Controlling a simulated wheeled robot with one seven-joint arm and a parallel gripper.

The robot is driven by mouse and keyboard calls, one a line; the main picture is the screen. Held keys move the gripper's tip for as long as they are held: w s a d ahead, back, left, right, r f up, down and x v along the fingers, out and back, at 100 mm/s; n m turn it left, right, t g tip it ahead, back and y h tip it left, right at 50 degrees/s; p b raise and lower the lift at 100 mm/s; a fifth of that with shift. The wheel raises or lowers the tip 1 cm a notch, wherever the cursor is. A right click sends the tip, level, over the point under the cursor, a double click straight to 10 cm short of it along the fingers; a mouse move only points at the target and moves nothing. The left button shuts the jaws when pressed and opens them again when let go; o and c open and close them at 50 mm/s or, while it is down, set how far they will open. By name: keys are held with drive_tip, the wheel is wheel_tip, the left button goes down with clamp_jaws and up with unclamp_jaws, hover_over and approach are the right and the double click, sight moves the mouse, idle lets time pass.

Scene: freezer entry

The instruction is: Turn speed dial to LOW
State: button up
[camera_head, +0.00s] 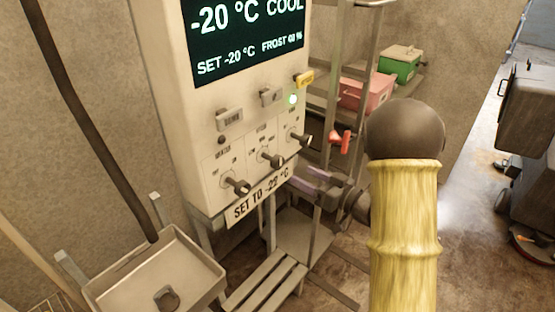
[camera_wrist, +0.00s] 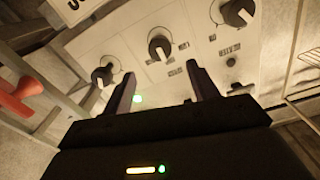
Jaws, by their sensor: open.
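A pale control panel (camera_head: 195,130) carries three dark dials in a slanting row: a left dial (camera_head: 237,187), a middle dial (camera_head: 271,160) and a right dial (camera_head: 300,140). Their small labels are too blurred to tell which is the speed dial. My gripper (camera_head: 304,180) is open and empty, below and right of the row. The wrist view sees the panel roughly upside down. There the fingertips (camera_wrist: 160,72) point toward the panel, with the middle dial (camera_wrist: 158,47) just beyond the gap and the right dial (camera_wrist: 102,75) beside the left finger. No contact with a dial shows.
A display (camera_head: 248,35) reads -20 °C COOL. A green lamp (camera_head: 292,99) is lit above the right dial. A sign (camera_head: 260,195) reads "SET TO -22 °C". A red handle (camera_head: 342,140) and a rack with a pink box (camera_head: 366,92) are to the right; a metal tray (camera_head: 200,278) is lower left.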

sight(281, 164)
drive_tip(key=p+x, duration=0.2)
drive_tip(key=x, duration=0.8)
drive_tip(key=shift+w+a, duration=0.2)
drive_tip(key=shift+a, duration=0.05)
drive_tip(key=c, duration=1)
